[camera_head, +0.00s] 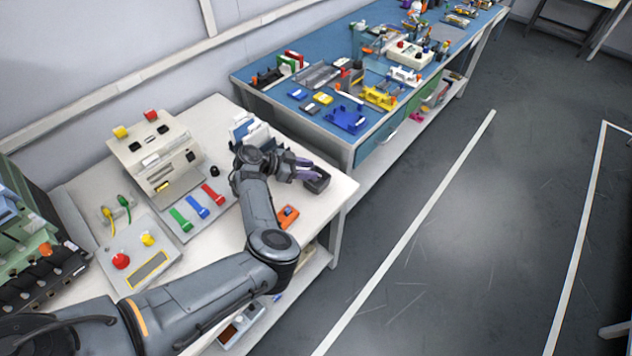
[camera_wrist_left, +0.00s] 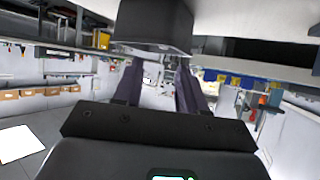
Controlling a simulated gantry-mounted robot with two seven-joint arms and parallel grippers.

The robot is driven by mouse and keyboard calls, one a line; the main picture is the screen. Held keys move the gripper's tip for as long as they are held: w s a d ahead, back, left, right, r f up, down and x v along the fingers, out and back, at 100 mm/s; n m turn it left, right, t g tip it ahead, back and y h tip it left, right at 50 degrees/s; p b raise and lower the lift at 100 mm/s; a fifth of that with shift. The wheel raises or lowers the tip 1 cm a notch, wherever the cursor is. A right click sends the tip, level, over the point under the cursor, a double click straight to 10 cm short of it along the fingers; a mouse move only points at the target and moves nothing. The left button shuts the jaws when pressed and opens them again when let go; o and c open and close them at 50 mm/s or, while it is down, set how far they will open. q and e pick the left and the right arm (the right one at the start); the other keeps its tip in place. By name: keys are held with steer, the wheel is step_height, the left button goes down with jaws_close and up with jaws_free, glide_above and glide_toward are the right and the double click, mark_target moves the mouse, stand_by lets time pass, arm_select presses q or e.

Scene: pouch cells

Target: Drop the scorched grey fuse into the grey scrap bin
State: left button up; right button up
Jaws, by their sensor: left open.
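My left gripper (camera_head: 307,170) is open, with nothing seen between its purple-grey fingers. It is at the right end of the white bench, in front of part of the small dark grey bin (camera_head: 318,185). In the left wrist view, my open gripper (camera_wrist_left: 160,84) shows both fingers apart, and the dark bin (camera_wrist_left: 152,22) is at the top, close to them. The inside of the bin cannot be made out. I cannot pick out the scorched grey fuse in either view; it may be hidden. My right gripper is not in view.
The white bench (camera_head: 233,112) carries a beige box with buttons (camera_head: 155,150), green, blue and red pieces (camera_head: 197,206), and an orange item (camera_head: 287,216) near the front edge. A white-and-blue rack (camera_head: 243,127) stands behind my gripper. A blue-topped bench (camera_head: 290,122) is beyond.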

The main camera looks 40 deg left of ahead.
arm_select(q)
steer(key=shift+s+r, duration=0.1)
steer(key=shift+s+a+r, duration=0.2)
steer(key=shift+a, duration=0.05)
steer(key=p+v, duration=0.3)
steer(key=v, duration=0.7)
steer(key=shift+f, duration=0.15)
